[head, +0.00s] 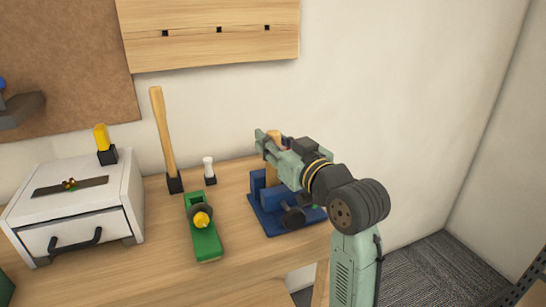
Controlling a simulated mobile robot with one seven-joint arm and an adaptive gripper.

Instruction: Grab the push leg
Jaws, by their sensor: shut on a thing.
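A tan wooden piece (271,176), which looks to be the push leg, stands upright at the blue vise (268,223) on the right of the workbench. My gripper (269,142) reaches in from the right above the vise and is shut on the upper part of this piece. The fingers and wrist hide much of it. I cannot tell whether the vise jaws still touch its lower end.
A green tool with a yellow knob (206,240) lies left of the vise. A small white-topped piece (209,171) and a long-handled wooden tool (162,140) stand behind it. A white drawer box (75,208) is at left. The wall is close behind.

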